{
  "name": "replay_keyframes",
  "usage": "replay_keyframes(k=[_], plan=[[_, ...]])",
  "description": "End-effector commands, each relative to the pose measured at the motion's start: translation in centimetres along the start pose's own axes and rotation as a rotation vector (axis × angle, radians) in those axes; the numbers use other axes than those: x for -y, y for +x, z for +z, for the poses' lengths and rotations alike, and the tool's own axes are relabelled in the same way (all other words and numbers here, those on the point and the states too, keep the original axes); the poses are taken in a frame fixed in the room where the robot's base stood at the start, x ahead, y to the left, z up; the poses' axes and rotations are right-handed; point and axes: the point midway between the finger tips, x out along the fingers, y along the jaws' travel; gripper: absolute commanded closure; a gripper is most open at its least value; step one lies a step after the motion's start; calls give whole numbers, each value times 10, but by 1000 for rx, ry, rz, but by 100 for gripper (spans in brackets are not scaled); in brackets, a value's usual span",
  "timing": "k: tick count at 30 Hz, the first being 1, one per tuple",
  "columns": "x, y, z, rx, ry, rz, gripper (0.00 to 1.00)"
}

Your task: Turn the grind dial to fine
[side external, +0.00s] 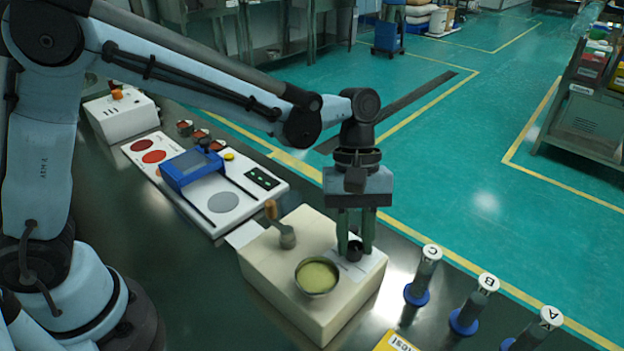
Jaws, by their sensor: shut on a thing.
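A cream box-shaped machine (270,270) stands on the dark bench. A small black dial (354,251) sits on its top at the back right, on a pale label plate (346,268). My gripper (356,246) points straight down from above, with its two green fingers on either side of the dial. It is shut on the dial. The marks on the label are too small to read, so the dial's setting cannot be told. The fingers partly hide the dial.
On the machine's top are a bowl of yellowish material (317,276) and a wooden-handled tool (272,212). Tubes with blue bases marked C (423,275), B (474,305) and A (535,330) stand at right. A white panel with a blue device (192,168) lies left.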

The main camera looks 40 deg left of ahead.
Motion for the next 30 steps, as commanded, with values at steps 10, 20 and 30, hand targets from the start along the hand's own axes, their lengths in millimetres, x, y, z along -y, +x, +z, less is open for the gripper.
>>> replay_keyframes(k=[10, 20, 30], plan=[[-1, 0, 0, 1, 43, -19, 100], [-2, 0, 1, 1, 251, -105, 100], [-4, 0, 1, 1, 550, -228, 100]])
